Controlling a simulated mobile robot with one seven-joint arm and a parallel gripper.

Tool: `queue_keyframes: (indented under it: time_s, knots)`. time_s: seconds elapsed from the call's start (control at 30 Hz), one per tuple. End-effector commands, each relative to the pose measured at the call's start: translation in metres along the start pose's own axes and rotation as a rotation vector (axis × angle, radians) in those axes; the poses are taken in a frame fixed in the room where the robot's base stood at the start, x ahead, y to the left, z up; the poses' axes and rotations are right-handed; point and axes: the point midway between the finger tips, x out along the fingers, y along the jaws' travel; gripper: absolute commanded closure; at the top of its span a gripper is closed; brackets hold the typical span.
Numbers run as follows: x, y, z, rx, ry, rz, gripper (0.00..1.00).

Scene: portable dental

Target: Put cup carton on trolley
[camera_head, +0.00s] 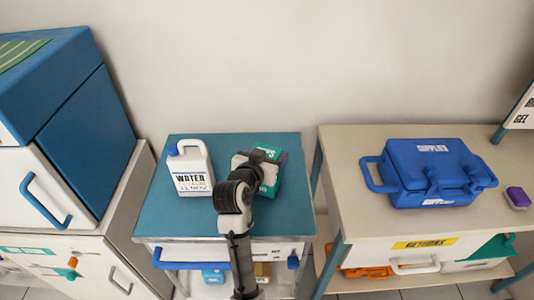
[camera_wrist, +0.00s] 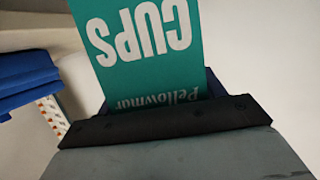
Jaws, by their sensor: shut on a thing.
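The cup carton (camera_head: 269,178) is green and white and shows partly behind my arm in the head view. In the wrist view the carton (camera_wrist: 145,75) fills the top middle, its "CUPS" lettering upside down. My gripper (camera_head: 258,163) is shut on it; the fingertips are mostly hidden. The trolley (camera_head: 290,212) has a teal top and a blue front handle. Gripper and carton appear over the right back part of this top. I cannot tell whether the carton touches it.
A white water jug (camera_head: 192,172) stands on the trolley, left of the carton. A beige table (camera_head: 358,200) to the right bears a blue supplies case (camera_head: 425,175) and a small purple item (camera_head: 517,197). A blue and white cabinet (camera_head: 90,120) stands left. The trolley's front left is bare.

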Motion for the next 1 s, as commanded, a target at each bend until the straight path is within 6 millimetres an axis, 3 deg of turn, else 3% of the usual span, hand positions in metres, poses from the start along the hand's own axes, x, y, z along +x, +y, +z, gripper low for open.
queue_keyframes:
  time_s: [0.3, 0.33, 0.5, 0.87, 1.0]
  knots:
    - [0.001, 0.000, 0.003, 0.001, 0.002, 0.000, 0.77]
    - [0.001, 0.000, 0.004, 0.001, 0.001, 0.000, 0.31]
    - [0.001, 0.000, 0.002, 0.000, 0.001, 0.000, 0.10]
    - [-0.001, 0.000, -0.004, 0.001, 0.001, 0.000, 0.10]
    - [-0.021, -0.001, 0.001, 0.000, 0.003, -0.003, 0.10]
